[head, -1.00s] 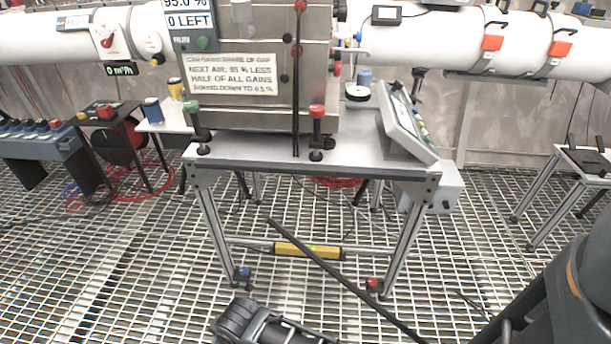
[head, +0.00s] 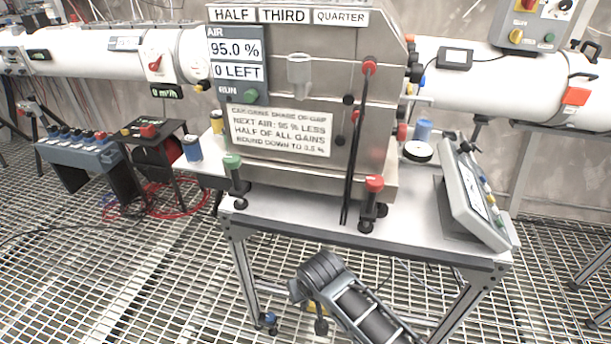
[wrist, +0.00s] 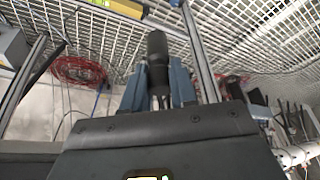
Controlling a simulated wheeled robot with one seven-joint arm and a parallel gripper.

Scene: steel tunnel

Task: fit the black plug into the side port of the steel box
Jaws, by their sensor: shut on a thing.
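The steel box (head: 325,85) stands on a white-topped bench (head: 300,212), with a display panel, a text sign and a black vertical rod on its front. Several small coloured fittings show along its right side, and I cannot tell which is the side port. In the wrist view my gripper (wrist: 157,78) has its blue-grey fingers shut on the black plug (wrist: 157,46), a dark cylinder pointing away from the palm. My dark arm shows low in the head view, in front of the bench. The plug cannot be made out there and appears apart from the box.
Red-topped (head: 374,184) and green-topped (head: 232,162) clamps stand at the box's front corners. A tilted control panel (head: 472,195) and a blue-topped item (head: 423,130) are on the bench's right. A small black table (head: 155,130) stands left. White pipes (head: 485,70) run behind.

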